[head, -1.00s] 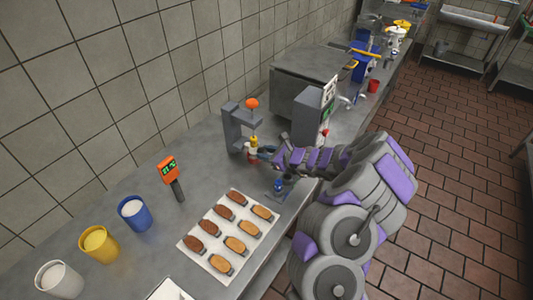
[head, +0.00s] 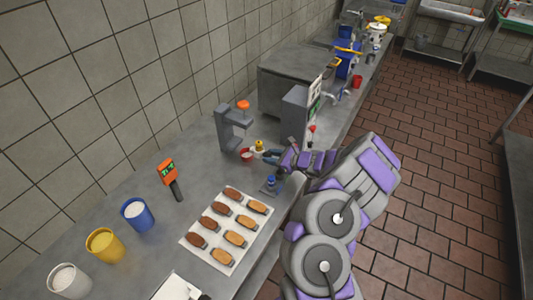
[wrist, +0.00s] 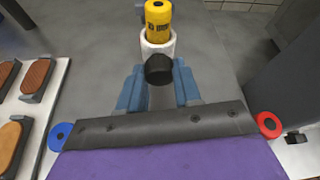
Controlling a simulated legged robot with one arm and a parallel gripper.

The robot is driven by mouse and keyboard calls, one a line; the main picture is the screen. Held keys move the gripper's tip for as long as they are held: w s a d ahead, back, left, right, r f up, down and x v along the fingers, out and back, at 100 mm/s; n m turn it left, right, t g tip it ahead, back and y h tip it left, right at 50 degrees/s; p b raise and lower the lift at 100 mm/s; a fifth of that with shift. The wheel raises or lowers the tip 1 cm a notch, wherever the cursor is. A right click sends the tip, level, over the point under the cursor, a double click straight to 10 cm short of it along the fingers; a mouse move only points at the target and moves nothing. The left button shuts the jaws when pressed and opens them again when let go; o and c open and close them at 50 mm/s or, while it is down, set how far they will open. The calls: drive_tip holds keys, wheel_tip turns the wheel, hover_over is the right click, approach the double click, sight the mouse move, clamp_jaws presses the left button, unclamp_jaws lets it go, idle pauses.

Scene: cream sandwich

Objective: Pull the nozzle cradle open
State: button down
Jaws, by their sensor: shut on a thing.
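The nozzle cradle shows in the wrist view as a white ring (wrist: 158,45) around an upright yellow cylinder (wrist: 158,15), with a dark round handle end (wrist: 159,70) facing me. My gripper (wrist: 158,85) has its blue fingers on both sides of this handle and is shut on it. In the head view my gripper (head: 268,156) reaches in from the right beside the yellow cylinder (head: 259,146). The cylinder stands to the right of the grey bracket-shaped stand (head: 226,130) with the orange knob. The fingers hide most of the handle.
A tray (head: 196,248) with several brown and tan biscuits lies in front. A grey machine (head: 295,110) stands close behind my arm. A small blue-topped item (head: 271,181) is near my wrist.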

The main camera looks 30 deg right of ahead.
drive_tip(key=c, duration=1)
unclamp_jaws()
drive_tip(key=shift+w+a, duration=0.15)
drive_tip(key=shift+a, duration=0.05)
drive_tip(key=shift+o, duration=1.1)
drive_tip(key=shift+d, duration=0.5)
drive_tip(key=p+v, duration=0.3)
drive_tip(key=v, duration=1.4)
drive_tip(key=shift+s+a+p, duration=0.2)
drive_tip(key=shift+a+p, duration=0.15)
drive_tip(key=shift+p, duration=0.05)
